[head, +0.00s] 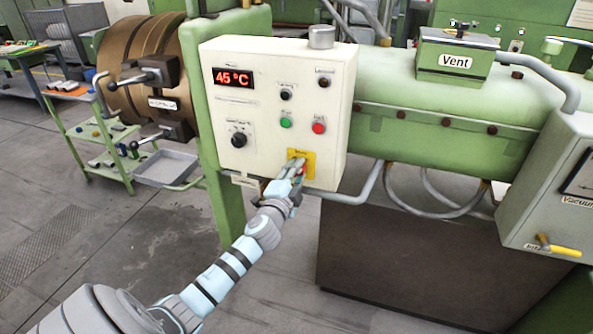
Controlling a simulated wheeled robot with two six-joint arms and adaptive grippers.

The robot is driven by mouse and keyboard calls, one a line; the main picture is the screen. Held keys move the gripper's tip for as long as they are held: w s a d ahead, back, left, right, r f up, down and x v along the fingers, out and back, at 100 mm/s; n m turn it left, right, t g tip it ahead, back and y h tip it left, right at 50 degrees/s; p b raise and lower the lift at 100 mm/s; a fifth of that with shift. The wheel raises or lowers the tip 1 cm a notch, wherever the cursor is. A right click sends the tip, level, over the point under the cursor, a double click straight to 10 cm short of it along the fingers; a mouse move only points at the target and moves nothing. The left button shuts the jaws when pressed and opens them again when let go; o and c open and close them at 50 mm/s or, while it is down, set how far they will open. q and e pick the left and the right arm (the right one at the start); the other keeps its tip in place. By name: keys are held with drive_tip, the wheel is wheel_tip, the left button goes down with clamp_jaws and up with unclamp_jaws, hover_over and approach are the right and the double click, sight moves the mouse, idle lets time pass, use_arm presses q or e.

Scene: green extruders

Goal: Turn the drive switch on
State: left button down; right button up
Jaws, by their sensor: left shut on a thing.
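A cream control box (262,68) on the green extruder carries a red display reading 45 °C. My right gripper is not in view.
Above the yellow plate sit a green button (285,123), a red button (319,128) and a black knob (239,140). A grey pipe (350,190) runs just right of my gripper. A green trolley (100,150) stands at left. A grey box with a yellow-handled valve (560,250) is at right.

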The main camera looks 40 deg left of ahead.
use_arm(q)
drive_tip(key=shift+m, duration=0.3)
drive_tip(key=c, duration=1.2)
unclamp_jaws()
drive_tip(key=shift+c, duration=0.2)
drive_tip(key=v, duration=1.2)
